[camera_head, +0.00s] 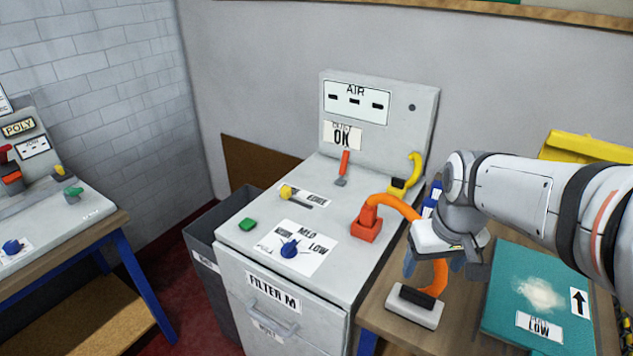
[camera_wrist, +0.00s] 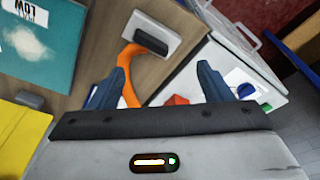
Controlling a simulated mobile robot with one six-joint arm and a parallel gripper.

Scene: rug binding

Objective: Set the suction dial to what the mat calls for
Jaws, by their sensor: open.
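The blue suction dial (camera_head: 290,249) sits on a white plate on top of the grey machine, with MED and LOW readable beside it. I cannot tell which mark its pointer faces. The dial also shows at the right of the wrist view (camera_wrist: 246,91). The teal mat (camera_head: 510,290) lies on the wooden table at right, with a pale dusty patch, an arrow label and a tag (camera_head: 539,326) reading LOW. The tag also shows in the wrist view (camera_wrist: 24,11). My gripper (camera_head: 440,266) is open and empty above the table, right of the dial and apart from it.
An orange hose (camera_head: 397,205) runs from a red block (camera_head: 367,224) to a nozzle (camera_head: 415,306) beneath my gripper. The machine also has a yellow knob (camera_head: 286,192), green button (camera_head: 248,224), red lever (camera_head: 345,163) and yellow handle (camera_head: 415,166). A grey bin stands left.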

